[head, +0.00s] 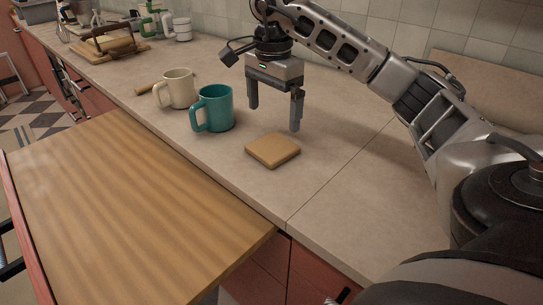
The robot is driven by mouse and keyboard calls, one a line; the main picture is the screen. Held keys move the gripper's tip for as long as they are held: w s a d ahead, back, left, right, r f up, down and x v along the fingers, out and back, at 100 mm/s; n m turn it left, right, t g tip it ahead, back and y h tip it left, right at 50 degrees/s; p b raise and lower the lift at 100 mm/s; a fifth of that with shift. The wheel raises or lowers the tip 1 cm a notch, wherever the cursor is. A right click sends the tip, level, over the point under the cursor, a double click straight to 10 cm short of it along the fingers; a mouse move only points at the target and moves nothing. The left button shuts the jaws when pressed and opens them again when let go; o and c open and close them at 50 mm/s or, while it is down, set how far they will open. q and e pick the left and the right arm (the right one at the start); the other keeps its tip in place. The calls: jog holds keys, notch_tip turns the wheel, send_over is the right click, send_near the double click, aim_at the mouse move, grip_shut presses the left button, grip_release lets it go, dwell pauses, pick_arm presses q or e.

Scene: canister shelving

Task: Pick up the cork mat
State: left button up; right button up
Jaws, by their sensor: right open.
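The cork mat (272,150) is a small, square, tan slab with rounded corners. It lies flat on the beige counter in the head view. My right gripper (273,118) hangs above the counter with its fingers pointing down. It is open, with nothing between its fingers. In the picture its fingertips are just above the mat, and the gripper is apart from it. The exact gap is hard to judge. My left gripper is not in view.
A teal mug (213,108) stands to the left of the mat, with a cream mug (177,88) behind it. A wooden board (115,195) extends at the front left. The beige counter (345,185) is clear right of the mat. A tiled wall (370,30) runs behind.

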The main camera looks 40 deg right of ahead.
aim_at(273, 146)
notch_tip(273, 146, down, 8)
jog(key=shift+f+b, duration=0.1)
jog(key=shift+b, duration=0.2)
jog(key=c, duration=0.9)
